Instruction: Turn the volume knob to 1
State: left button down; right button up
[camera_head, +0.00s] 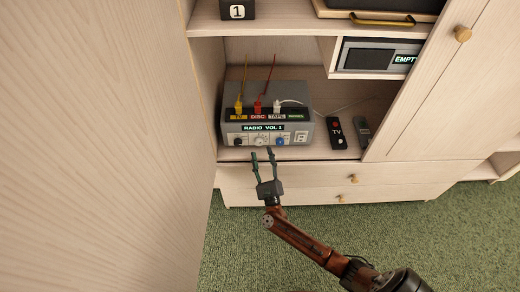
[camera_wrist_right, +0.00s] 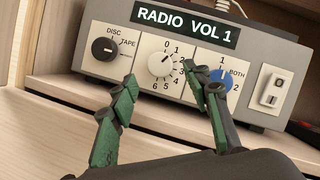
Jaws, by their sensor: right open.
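The grey radio box (camera_head: 290,100) stands on the cabinet shelf. Its green-lit display (camera_wrist_right: 187,22) reads "RADIO VOL 1". The white volume knob (camera_wrist_right: 160,65) is in the middle of the front panel, inside a dial numbered 0 to 6. Its small dark mark appears to point up and right, near the 1. In the wrist view my right gripper (camera_wrist_right: 158,74) is open and empty, its green fingertips on either side of the knob but apparently short of it. In the head view my right gripper (camera_head: 262,154) is just in front of the radio. My left gripper is out of view.
A black disc/tape knob (camera_wrist_right: 105,49) and a blue knob (camera_wrist_right: 219,81) flank the volume knob. A white switch (camera_wrist_right: 272,89) is further right. A TV remote (camera_head: 337,133) lies on the shelf right of the radio. A large wooden panel (camera_head: 100,150) fills the left side.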

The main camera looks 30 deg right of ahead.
jog(key=v, duration=0.8)
jog(key=shift+s+f, duration=0.1)
jog(key=shift+s, duration=0.05)
